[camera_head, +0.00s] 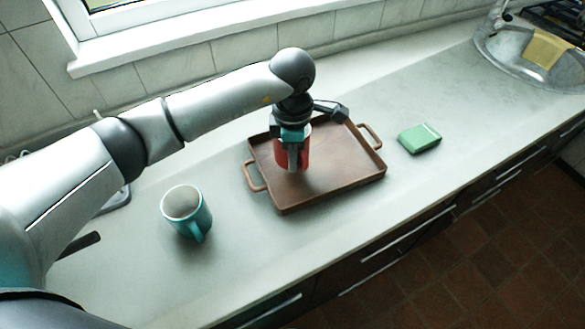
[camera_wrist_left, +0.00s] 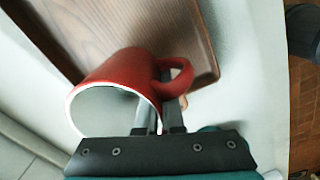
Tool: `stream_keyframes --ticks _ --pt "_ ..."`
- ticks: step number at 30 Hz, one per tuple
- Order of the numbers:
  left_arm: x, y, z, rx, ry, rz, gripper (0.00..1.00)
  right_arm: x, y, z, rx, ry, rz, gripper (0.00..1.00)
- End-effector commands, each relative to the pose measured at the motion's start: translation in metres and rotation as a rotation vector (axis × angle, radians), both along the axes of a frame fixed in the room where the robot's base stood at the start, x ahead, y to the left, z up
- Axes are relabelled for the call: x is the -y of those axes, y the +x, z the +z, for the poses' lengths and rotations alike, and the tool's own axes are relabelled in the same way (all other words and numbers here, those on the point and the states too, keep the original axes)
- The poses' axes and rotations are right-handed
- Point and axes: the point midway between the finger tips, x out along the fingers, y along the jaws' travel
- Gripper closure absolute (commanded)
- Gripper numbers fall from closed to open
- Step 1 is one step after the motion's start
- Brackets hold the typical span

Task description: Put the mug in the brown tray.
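The red mug (camera_head: 303,158) is in my left gripper (camera_head: 292,142), over the inside of the brown tray (camera_head: 345,180). In the left wrist view the mug (camera_wrist_left: 110,78) has its rim toward the camera and its handle to the right. The fingers (camera_wrist_left: 160,115) are closed on the mug's wall beside the handle, one finger inside the mug and one outside. The tray (camera_wrist_left: 130,22) lies beyond the mug there. I cannot tell whether the mug's base touches the tray floor. My right gripper is out of view.
A teal mug (camera_head: 187,213) stands upright on the counter left of the tray. A green box-like item (camera_head: 419,138) lies to the tray's right. A sink (camera_head: 515,62) with a yellow cloth (camera_head: 548,47) is at the far right. The counter (camera_head: 250,245) in front is clear.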

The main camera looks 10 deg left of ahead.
Motion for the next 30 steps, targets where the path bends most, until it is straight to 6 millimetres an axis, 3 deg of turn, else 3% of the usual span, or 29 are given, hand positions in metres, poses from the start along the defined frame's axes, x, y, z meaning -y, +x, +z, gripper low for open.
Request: stream_keyframes --ticks 7,19,21,27,30 --pt "0.0 -0.001 -0.036 -0.002 0.001 0.0 1.0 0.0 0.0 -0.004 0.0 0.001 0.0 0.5" --pt "0.0 0.0 -0.042 0.001 0.001 0.0 1.0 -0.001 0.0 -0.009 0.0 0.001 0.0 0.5" --pt "0.0 -0.001 -0.041 -0.001 0.002 0.0 0.87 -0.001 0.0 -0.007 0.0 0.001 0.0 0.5" --pt "0.0 -0.001 -0.04 -0.001 0.002 0.0 0.65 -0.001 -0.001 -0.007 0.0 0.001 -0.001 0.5" --pt "0.0 0.0 -0.04 -0.001 0.002 0.0 0.65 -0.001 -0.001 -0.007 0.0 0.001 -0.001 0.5"
